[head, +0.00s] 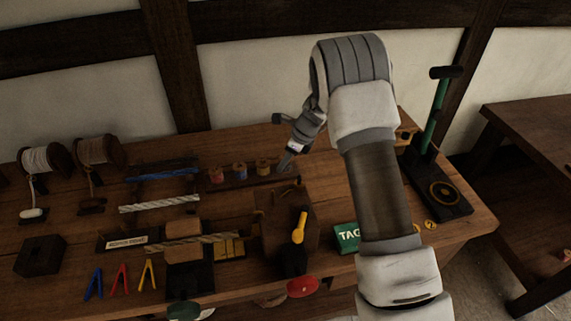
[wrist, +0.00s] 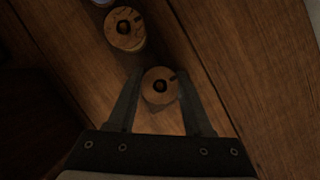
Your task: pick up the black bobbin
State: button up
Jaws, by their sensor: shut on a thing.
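My gripper (head: 287,163) reaches down at the right end of a row of bobbins on the workbench. In the wrist view its two fingers (wrist: 160,95) are shut on a bobbin (wrist: 160,84), one on each side. Its round wooden top and dark centre show; its thread is barely visible. I take it as the black bobbin, since the red bobbin (head: 216,176), blue bobbin (head: 239,171) and yellow bobbin (head: 263,167) stand in a row to its left. In the head view the held bobbin is hard to make out. I cannot tell whether it is off its support.
Another bobbin (wrist: 125,28) stands close by in the wrist view. On the bench (head: 75,230) are rope pieces (head: 160,204), coloured clips (head: 121,279), a yellow-handled tool (head: 300,228) and a green TAGS box (head: 346,237). A green-posted device (head: 436,192) stands right.

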grip_shut()
jog(key=shift+r+p, duration=0.5)
jog(key=shift+r, duration=4.6)
